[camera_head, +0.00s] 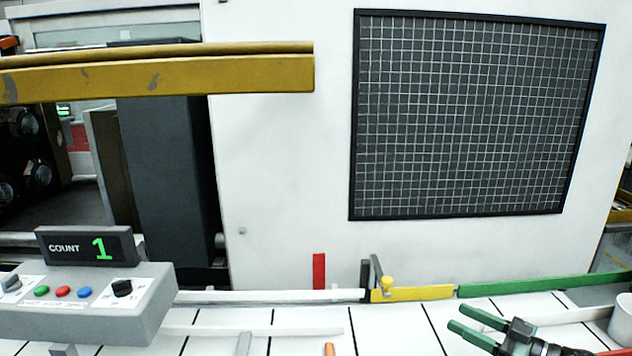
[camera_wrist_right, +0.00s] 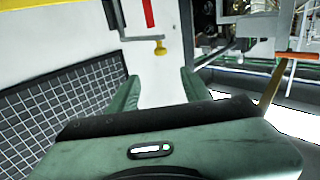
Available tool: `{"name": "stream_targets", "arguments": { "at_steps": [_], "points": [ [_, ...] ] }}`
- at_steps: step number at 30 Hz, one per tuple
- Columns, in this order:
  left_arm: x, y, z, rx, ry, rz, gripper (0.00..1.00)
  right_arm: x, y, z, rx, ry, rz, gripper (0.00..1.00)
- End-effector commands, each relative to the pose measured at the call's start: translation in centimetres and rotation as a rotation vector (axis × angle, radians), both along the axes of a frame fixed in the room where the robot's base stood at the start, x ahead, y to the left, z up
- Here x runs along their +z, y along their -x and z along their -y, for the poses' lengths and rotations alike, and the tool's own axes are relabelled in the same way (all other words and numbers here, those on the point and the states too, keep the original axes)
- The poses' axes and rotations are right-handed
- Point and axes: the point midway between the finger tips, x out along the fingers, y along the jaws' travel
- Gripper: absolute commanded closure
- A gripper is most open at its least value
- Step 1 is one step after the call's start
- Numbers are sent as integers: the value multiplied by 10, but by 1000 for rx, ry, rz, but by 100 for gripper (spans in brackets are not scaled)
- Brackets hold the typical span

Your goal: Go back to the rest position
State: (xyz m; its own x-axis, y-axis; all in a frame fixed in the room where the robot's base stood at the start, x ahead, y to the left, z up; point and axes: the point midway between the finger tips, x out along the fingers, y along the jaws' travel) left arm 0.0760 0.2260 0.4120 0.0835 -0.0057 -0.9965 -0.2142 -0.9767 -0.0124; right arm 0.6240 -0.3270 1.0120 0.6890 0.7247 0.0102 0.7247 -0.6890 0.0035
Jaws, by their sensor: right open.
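My right gripper (camera_head: 460,319) is at the lower right in the head view, with two green fingers apart and nothing between them. It is over the white slatted surface (camera_head: 400,322), right of and in front of the yellow knob (camera_head: 387,283). In the right wrist view the gripper (camera_wrist_right: 158,80) shows both green fingers spread, with a bare white surface between them. The yellow knob (camera_wrist_right: 160,47) appears beyond the fingertips there. My left gripper is in neither view.
A control box (camera_head: 90,305) with a display reading COUNT 1 stands at left. A yellow beam (camera_head: 160,76) crosses the upper left. A white panel with a black mesh window (camera_head: 475,115) stands behind. A white cup (camera_head: 622,318) is at the right edge.

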Motion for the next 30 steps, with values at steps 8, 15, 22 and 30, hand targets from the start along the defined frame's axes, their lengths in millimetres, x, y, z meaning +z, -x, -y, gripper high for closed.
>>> {"name": "stream_targets", "arguments": {
  "at_steps": [8,15,22,30],
  "points": [
    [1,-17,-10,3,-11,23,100,-26,-3,-39,-82,1,-2,51],
    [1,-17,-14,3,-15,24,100,-56,2,-81,-205,21,-34,51],
    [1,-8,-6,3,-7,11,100,-100,37,-128,-404,90,-164,51],
    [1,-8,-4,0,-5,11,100,-154,139,-139,-613,293,-516,51]
  ]
}}
